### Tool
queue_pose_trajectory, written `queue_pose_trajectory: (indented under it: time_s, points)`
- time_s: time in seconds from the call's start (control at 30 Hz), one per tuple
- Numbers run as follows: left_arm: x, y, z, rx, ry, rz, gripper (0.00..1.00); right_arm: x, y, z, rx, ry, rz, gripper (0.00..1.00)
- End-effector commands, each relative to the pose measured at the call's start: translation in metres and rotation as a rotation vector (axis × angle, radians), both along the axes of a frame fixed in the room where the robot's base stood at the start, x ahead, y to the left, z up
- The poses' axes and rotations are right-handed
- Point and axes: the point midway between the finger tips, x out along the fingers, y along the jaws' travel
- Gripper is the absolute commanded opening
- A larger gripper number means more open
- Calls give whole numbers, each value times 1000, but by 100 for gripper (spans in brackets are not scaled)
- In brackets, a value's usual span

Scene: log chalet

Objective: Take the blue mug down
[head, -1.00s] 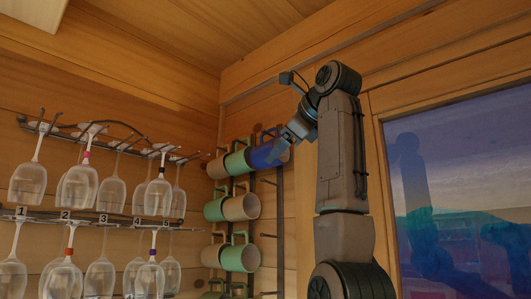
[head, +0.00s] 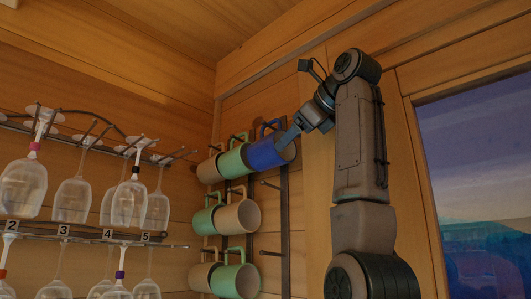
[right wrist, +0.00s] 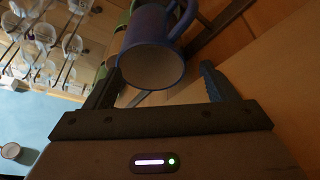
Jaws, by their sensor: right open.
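The blue mug (head: 264,153) hangs by its handle at the right end of the top row of a wall rack, its mouth turned towards the right. In the right wrist view the blue mug (right wrist: 151,62) shows its pale inside, with its handle at upper right. My right gripper (head: 291,136) is at the mug's mouth side. In the right wrist view my right gripper (right wrist: 160,78) is open, one finger on each side of the mug's rim. I cannot tell whether a finger touches it. My left gripper is out of view.
A green mug (head: 232,161) hangs close beside the blue one. Several more green and tan mugs hang on the dark mug rack (head: 284,222). Stemmed glasses (head: 72,200) hang on racks at left. A window (head: 480,170) is at right.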

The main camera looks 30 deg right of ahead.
Motion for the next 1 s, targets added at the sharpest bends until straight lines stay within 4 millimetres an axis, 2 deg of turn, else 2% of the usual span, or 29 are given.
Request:
queue_pose_trajectory:
  time_s: [0.1,0.23,0.37,0.47,0.6,0.73,0.93,1.0]
  points:
    - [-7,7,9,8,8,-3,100,16,2,-2,0,0,0,79]
    - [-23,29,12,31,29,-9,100,24,3,-6,0,-1,0,79]
    - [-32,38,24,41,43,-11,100,36,4,-6,0,1,-1,79]
    - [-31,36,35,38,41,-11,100,49,7,-8,0,1,-1,79]
    - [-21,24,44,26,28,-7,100,66,10,-15,0,1,0,79]
    - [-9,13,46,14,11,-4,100,73,11,-19,0,-2,0,79]
    - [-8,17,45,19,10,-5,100,73,11,-20,0,-2,0,79]
    - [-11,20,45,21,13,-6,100,73,11,-20,0,-2,0,67]
